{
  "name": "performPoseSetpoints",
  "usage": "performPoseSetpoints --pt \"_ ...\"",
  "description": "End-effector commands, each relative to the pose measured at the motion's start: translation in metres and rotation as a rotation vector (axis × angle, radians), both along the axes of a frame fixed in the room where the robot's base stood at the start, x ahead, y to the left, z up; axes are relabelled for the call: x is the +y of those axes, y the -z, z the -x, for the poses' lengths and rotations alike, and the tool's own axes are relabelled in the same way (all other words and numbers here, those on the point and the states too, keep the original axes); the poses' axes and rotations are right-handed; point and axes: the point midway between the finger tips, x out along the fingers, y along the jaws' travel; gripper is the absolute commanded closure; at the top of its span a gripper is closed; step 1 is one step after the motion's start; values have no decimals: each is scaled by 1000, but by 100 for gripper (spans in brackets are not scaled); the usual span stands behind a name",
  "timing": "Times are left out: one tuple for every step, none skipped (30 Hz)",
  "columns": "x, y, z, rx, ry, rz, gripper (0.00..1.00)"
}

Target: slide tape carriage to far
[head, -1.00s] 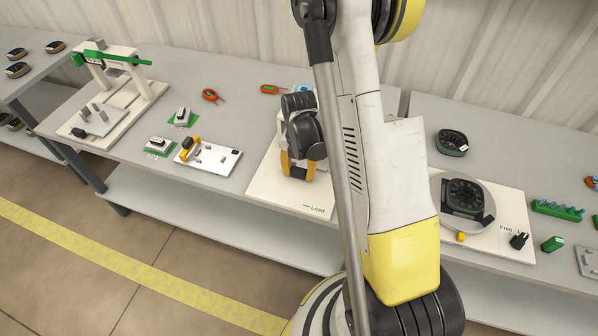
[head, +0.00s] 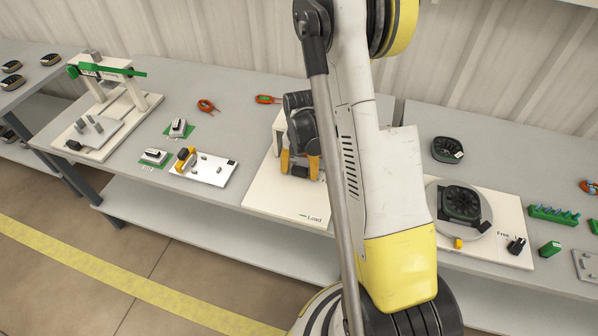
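My gripper (head: 300,163), dark with orange fingers, points down over the white plate marked "Load" (head: 262,203). The fingers are spread on either side of a small dark block (head: 300,171) low on that plate. I cannot tell whether they touch it, or whether it is the tape carriage. A white upright (head: 277,137) stands just left of the gripper. My arm hides the right part of this fixture.
A white plate with a yellow-and-black piece (head: 186,158) lies left of the Load plate. A gantry fixture with a green bar (head: 120,71) stands far left. Right of my arm, a round turntable (head: 440,222) carries a black slotted part (head: 461,204).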

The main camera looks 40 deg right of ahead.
Motion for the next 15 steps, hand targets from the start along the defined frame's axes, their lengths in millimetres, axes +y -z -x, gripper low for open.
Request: performPoseSetpoints --pt "0 0 0 0 0 0 33" --pt "0 0 0 0 0 0 33" --pt "0 0 0 0 0 0 33" --pt "0 0 0 0 0 0 33" --pt "0 0 0 0 0 0 33" --pt "0 0 0 0 0 0 33" --pt "0 0 0 0 0 0 33" --pt "0 0 0 0 0 0 33" --pt "0 -1 0 0 0 0 33" --pt "0 -3 0 0 0 0 33" --pt "0 -5 0 0 0 0 33" --pt "0 -9 0 -1 0 -1 33" --pt "0 -14 0 -1 0 -1 33" --pt "0 -19 0 -1 0 -1 33" --pt "0 -27 0 -1 0 -1 33"
